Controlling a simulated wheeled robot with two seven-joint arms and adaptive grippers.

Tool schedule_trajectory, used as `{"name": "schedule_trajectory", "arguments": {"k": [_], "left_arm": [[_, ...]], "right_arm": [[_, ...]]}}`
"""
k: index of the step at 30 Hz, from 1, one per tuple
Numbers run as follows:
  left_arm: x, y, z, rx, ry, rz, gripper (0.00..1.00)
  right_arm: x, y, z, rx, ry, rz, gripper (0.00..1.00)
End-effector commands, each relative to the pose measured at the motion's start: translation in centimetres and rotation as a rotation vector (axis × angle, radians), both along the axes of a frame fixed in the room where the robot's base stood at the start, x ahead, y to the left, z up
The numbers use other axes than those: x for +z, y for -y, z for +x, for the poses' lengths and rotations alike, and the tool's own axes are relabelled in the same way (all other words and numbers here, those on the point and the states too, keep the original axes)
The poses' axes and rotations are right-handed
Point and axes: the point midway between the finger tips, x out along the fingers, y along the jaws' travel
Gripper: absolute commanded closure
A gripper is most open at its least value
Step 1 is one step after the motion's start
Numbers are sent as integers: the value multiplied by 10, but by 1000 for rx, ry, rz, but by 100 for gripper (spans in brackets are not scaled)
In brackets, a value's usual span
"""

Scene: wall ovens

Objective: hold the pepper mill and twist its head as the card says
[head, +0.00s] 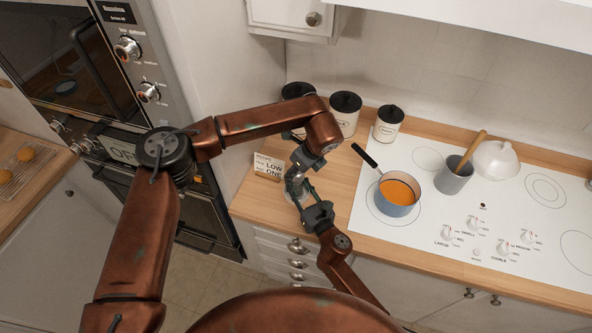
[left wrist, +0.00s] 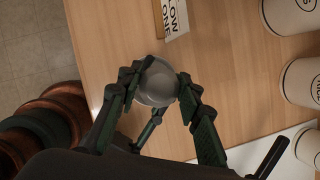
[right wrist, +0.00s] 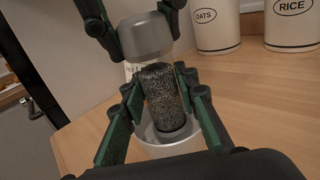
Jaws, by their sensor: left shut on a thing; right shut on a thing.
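The pepper mill (right wrist: 162,100) has a rounded grey metal head (left wrist: 158,82), a clear body full of dark peppercorns and a pale, metallic base. My left gripper (head: 296,173) is shut on the head from above. My right gripper (head: 309,196) is shut around the body, below the head. In the head view the mill is mostly hidden by both grippers, over the wooden counter (head: 330,182). I cannot tell whether its base touches the counter. The card (head: 268,167) stands behind the mill, to its left; I read "LOW" and "ONE". Its smaller print is unreadable.
Several black-lidded canisters (head: 345,112) stand along the wall. A blue pot (head: 397,207) of orange soup sits on the white cooktop (head: 420,235), right of the mill, its black handle towards the canisters. A grey crock (head: 453,178) with a wooden utensil stands beyond. Wall ovens (head: 195,190) are left.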

Motion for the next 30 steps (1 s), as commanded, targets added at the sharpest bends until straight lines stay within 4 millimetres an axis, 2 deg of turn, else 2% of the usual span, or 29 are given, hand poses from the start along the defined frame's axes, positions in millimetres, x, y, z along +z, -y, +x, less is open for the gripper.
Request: {"name": "schedule_trajectory", "arguments": {"k": [11, 30], "left_arm": [[0, 0, 0, -112, 0, -2, 91], [0, 1, 1, -689, 0, -4, 91]], "right_arm": [[0, 0, 0, 1, 0, 0, 100], [0, 0, 0, 1, 0, 0, 100]]}}
